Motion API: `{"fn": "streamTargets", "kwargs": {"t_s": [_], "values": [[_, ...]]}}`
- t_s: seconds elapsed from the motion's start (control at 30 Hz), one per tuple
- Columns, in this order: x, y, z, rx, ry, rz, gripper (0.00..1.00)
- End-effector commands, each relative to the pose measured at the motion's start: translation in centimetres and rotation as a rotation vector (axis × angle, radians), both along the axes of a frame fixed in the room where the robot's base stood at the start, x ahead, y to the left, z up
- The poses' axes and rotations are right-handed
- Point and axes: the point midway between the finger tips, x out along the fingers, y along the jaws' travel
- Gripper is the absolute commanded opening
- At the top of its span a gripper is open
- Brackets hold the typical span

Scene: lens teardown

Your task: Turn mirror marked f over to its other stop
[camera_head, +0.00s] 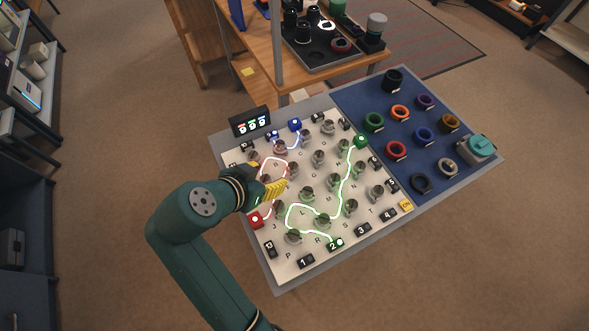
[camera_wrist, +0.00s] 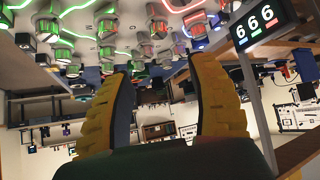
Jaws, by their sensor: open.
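The mirrors are small grey knob-like pieces in rows on a white board (camera_head: 300,265), each near a letter. I cannot make out the letter f, so I cannot tell which mirror bears it; some of the board's left side is hidden behind my gripper and arm. My gripper (camera_head: 275,190) is over the left part of the board, with its yellow fingers close to several mirrors. In the wrist view the gripper (camera_wrist: 160,72) has its fingers apart, with nothing between them. Mirrors show upside down beyond the fingertips.
Glowing red, green and blue beam paths cross the board. A three-digit display (camera_head: 250,122) stands at its back left edge. A blue panel (camera_head: 440,175) with coloured rings and a teal device (camera_head: 477,149) lies to the right. A wooden table (camera_head: 262,62) stands behind.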

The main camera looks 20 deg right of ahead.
Motion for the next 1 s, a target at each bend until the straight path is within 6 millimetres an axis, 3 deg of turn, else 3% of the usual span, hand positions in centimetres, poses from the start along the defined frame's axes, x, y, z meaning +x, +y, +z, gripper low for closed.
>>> {"fn": "streamTargets", "kwargs": {"t_s": [0.53,0.7,1.0], "values": [[4.7,-7.6,-9.2,0.001,0.003,-0.004,0.58],[5.6,-8.7,-10.4,0.001,0.001,-0.001,0.58],[5.7,-8.9,-10.5,0.000,0.001,-0.001,0.59]]}}
